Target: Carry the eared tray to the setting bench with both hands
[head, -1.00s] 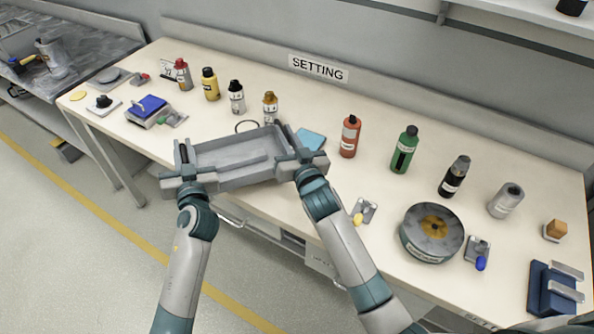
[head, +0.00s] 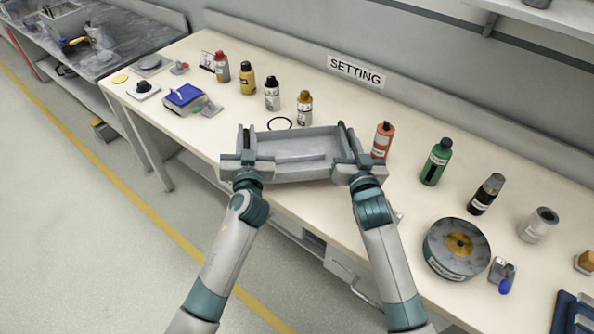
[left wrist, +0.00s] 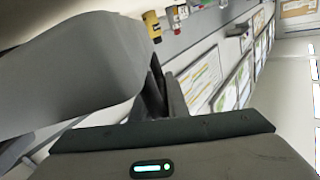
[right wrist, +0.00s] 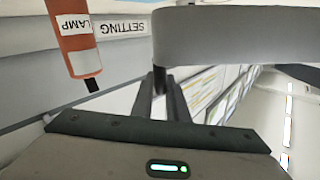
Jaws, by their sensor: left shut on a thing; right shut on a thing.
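The grey eared tray (head: 290,167) is at the front edge of the setting bench (head: 330,108) in the head view, and its inside looks empty. My left gripper (head: 246,150) is shut on the tray's left end. My right gripper (head: 347,147) is shut on its right end. The tray wall fills much of the left wrist view (left wrist: 75,70) and shows across the top of the right wrist view (right wrist: 235,35). I cannot tell whether the tray's underside touches the bench top.
Behind the tray stand a black ring (head: 280,123), a white bottle (head: 272,93) and a gold-capped bottle (head: 304,108). An orange bottle (head: 382,141) is close to its right end. A green bottle (head: 436,162) and a round tin (head: 456,248) stand further right. A blue-topped device (head: 185,96) lies left.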

